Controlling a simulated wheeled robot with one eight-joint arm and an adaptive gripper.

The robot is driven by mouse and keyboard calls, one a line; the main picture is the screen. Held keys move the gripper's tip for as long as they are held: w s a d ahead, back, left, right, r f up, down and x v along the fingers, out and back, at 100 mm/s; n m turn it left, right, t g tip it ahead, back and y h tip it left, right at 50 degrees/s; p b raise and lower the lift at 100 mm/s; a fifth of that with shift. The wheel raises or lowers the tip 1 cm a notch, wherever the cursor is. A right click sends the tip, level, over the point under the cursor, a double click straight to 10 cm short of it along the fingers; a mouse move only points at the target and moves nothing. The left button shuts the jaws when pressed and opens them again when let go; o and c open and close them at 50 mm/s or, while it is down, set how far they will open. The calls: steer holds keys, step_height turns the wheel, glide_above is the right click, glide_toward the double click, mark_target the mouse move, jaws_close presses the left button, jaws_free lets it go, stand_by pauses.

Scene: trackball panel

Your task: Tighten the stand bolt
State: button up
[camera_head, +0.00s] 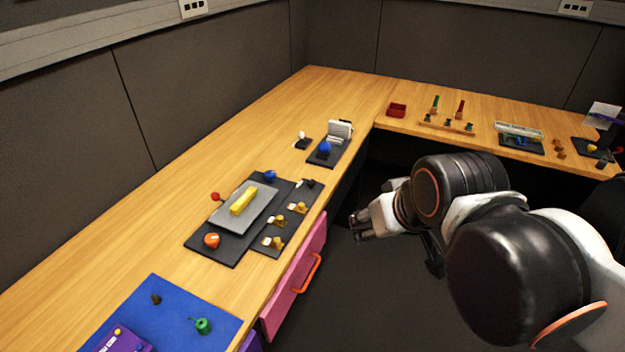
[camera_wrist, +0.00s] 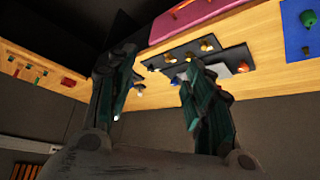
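I cannot tell for sure which part is the stand bolt. A dark panel (camera_head: 322,153) at the far end of the left desk carries a white block-like stand (camera_head: 340,129) and a blue knob (camera_head: 324,148). Nearer, a larger dark panel (camera_head: 214,250) carries a grey plate with a yellow bar (camera_head: 243,201), a red-orange knob (camera_head: 212,240), a blue knob (camera_head: 270,175) and several small brass-coloured fittings (camera_head: 273,242). My gripper (camera_head: 358,226) hangs over the gap right of the desk, touching nothing. In the wrist view its fingers (camera_wrist: 160,70) are spread and empty.
A pink drawer (camera_head: 292,284) with an orange handle juts from the left desk's front. A blue mat (camera_head: 170,312) with a green knob (camera_head: 202,326) lies nearest. The back desk bears a red tray (camera_head: 397,110) and a peg board (camera_head: 446,125). Bare wood surrounds the panels.

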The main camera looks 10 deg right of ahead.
steer(key=w+r+n+g, duration=0.1)
steer(key=w+r+n, duration=0.3)
steer(key=w, duration=0.8)
steer(key=n+g+y+p, duration=0.3)
steer(key=n, duration=0.4)
glide_above(312, 181)
steer(key=s+d, duration=0.3)
steer(key=d, duration=0.2)
step_height(312, 181, down, 18)
steer(key=r, duration=0.1)
steer(key=shift+y, duration=0.3)
steer(key=b+x, duration=0.1)
steer(key=x, duration=0.4)
steer(key=b+x, duration=0.1)
steer(key=x, duration=0.3)
steer(key=b+x, duration=0.1)
steer(key=x, duration=0.4)
steer(key=shift+s+f+b, duration=0.3)
steer(key=shift+f+b, duration=0.1)
steer(key=c, duration=1.1)
